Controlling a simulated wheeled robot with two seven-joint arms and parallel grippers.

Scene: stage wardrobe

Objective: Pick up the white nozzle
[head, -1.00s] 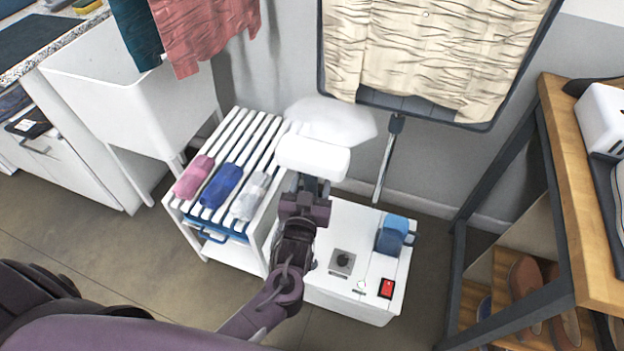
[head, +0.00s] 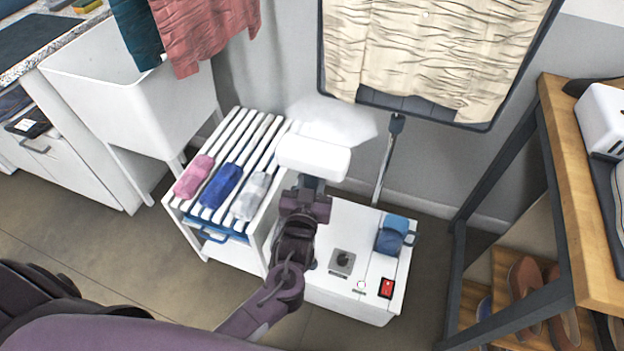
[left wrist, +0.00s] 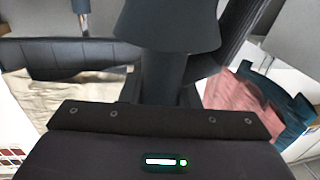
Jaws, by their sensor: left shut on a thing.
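The white nozzle (head: 313,158) is a rounded white block with a dark neck, held above the white steamer base. A pale puff of steam hangs just behind it. My left gripper (head: 311,187) is below the white block and shut on the nozzle's neck. In the left wrist view a dark blue-grey part (left wrist: 167,28) of the nozzle stands between the dark fingers of my left gripper (left wrist: 165,80); the white block does not show there. My right gripper is not in view.
The white steamer base (head: 345,306) has a knob, a red switch (head: 386,288) and a blue tank (head: 393,236). A slatted white rack (head: 177,207) with several rolled cloths stands left. A pole (head: 384,165) and a hanging cream cloth (head: 430,55) are behind. A wooden shelf (head: 575,190) stands right.

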